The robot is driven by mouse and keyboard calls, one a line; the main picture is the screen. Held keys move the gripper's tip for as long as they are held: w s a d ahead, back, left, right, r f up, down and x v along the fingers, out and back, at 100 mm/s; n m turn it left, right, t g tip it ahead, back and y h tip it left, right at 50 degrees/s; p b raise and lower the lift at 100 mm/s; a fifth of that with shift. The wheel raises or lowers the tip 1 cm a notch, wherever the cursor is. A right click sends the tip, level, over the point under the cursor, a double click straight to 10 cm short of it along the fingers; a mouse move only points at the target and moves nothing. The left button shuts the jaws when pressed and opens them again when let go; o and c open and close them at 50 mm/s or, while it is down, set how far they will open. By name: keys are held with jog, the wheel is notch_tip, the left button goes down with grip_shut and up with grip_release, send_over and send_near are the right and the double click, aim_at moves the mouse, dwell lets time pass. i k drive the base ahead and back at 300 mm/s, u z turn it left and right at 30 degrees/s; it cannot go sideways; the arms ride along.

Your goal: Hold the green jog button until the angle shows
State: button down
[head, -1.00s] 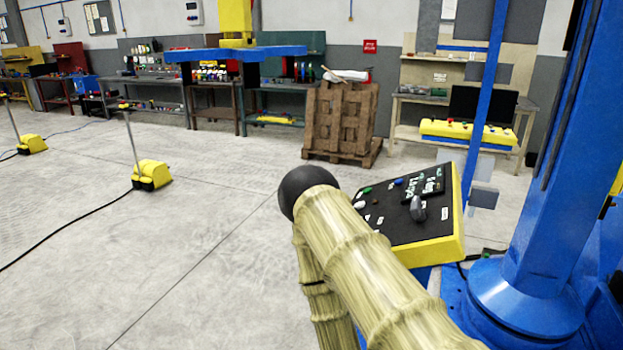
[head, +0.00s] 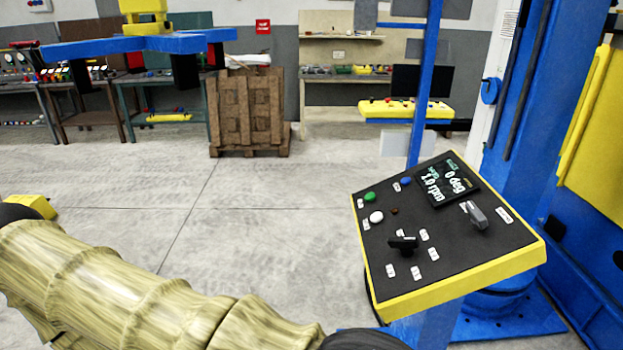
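The control panel (head: 445,258) has a black face and a yellow edge, and stands tilted on a blue stand right of centre in the head view. The green jog button (head: 369,197) is on its upper left. A white button (head: 376,217) and a blue button (head: 406,181) are near it. The display (head: 446,184) reads "0 deg" and "1.0 rpm". My gripper is not in view; only my sleeved arm shows at the lower left, apart from the panel.
A blue column (head: 545,130) stands behind the panel at the right. A wooden pallet stack (head: 250,110) and benches line the back. The floor between is clear.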

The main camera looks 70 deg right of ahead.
aim_at(371, 197)
jog(key=z, duration=0.35)
jog(key=i, duration=1.05)
jog(key=z, duration=1.5)
jog(key=i, duration=0.7)
jog(key=z, duration=0.7)
